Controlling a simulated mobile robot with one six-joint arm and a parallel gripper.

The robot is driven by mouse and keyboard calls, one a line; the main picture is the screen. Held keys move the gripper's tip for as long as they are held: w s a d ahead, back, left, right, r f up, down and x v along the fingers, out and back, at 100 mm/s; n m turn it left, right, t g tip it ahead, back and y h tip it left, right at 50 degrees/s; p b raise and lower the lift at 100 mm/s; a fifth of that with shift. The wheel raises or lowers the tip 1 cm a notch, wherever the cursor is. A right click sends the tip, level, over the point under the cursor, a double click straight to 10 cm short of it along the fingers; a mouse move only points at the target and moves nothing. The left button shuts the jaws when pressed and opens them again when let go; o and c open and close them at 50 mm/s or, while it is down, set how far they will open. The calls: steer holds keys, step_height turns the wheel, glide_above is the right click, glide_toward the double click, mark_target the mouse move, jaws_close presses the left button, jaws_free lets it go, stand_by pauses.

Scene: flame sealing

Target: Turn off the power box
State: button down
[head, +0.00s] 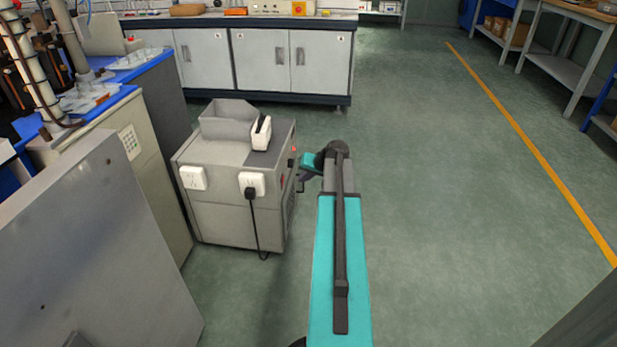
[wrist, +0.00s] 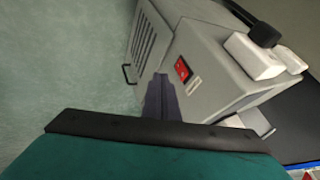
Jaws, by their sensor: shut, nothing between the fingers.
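The power box (head: 225,222) is a grey cabinet on the floor left of my arm in the head view. It fills the upper right of the wrist view (wrist: 215,60), tilted in the picture. A red rocker switch (wrist: 183,69) with a small pale label beside it sits on its side panel. The switch's on or off position is too small to read. My gripper (wrist: 160,80) is shut and empty, its dark fingertips close below and left of the switch. I cannot tell if they touch the panel. In the head view my gripper is mostly hidden behind my wrist.
White sockets (head: 253,184) are on the box's front, one with a black plug and hanging cord. A grey tray (head: 226,120) and a white device (head: 261,134) stand on top. A low handle and vent slats show in the wrist view. Open green floor (head: 450,200) lies right.

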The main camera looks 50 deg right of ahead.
steer(key=w+a+f+b, duration=0.1)
steer(key=w+f+b, duration=0.1)
steer(key=w, duration=0.3)
steer(key=shift+w+a+f, duration=0.15)
steer(key=shift+w+a, duration=0.15)
steer(key=shift+a, duration=0.1)
